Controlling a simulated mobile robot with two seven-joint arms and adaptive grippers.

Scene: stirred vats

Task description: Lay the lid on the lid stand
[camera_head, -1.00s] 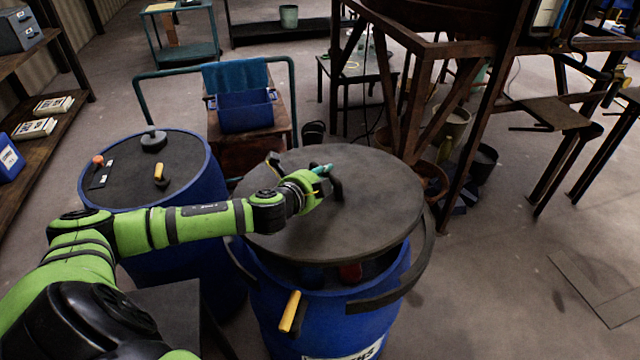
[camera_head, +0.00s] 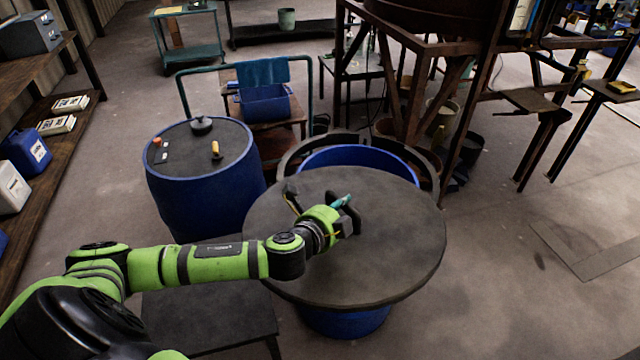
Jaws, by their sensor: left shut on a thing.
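The lid (camera_head: 390,255) is a large dark grey disc, seen from above and roughly level. My left gripper (camera_head: 345,214) is shut on the lid's handle near its middle and holds it up. The open blue vat (camera_head: 345,318) is behind and below the lid; its far rim shows past the lid's back edge, and the lid hides most of its opening. The lid's right-front part overhangs the floor. My right gripper is out of view.
A closed blue drum (camera_head: 205,195) with a yellow-handled tool on top stands left of the vat. A dark curved band (camera_head: 300,150) surrounds the vat's back. A rusty steel frame (camera_head: 450,75) is behind right.

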